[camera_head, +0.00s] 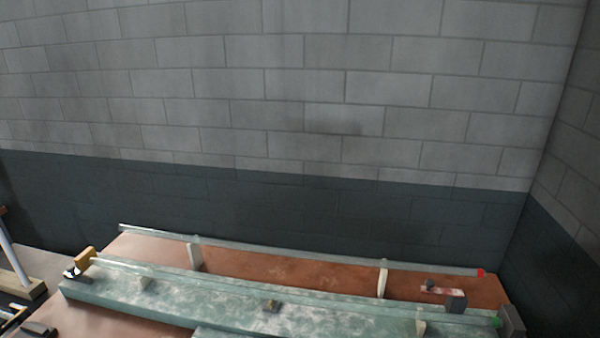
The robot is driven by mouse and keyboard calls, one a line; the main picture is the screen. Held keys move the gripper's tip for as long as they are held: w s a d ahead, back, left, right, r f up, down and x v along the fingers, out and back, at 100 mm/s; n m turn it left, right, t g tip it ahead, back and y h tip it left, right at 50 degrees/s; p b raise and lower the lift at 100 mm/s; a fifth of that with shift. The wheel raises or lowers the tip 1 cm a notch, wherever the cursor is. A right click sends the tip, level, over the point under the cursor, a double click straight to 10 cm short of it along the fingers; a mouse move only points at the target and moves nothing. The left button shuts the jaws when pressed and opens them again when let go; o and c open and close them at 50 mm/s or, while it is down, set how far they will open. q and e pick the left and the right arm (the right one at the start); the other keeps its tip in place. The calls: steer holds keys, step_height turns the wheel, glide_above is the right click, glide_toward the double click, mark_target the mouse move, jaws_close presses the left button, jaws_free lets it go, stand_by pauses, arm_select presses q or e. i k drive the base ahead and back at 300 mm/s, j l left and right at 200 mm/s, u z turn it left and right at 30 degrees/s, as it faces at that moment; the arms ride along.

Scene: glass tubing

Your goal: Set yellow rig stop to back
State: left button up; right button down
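A yellow block (86,254) sits at the left end of the green-marbled rig (220,299). It looks like the yellow rig stop. A small dark and pale part (72,272) is just below it, too small to tell its shape or setting. A clear glass tube (330,295) lies along the rig, with a green end (496,321) at the right by a dark grey end block (511,321). I see neither of my grippers in this view.
Behind the rig, a second glass tube (300,256) with a red end (480,273) rests on pale supports (195,257) above the brown tabletop (270,266). A small red-and-white item and a dark block (456,304) are at right. A block wall closes off the back.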

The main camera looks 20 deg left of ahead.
mark_target(81, 261)
steer(key=u, duration=2.1)
steer(key=j+z, duration=0.15)
steer(key=j, duration=0.9)
steer(key=i, duration=0.05)
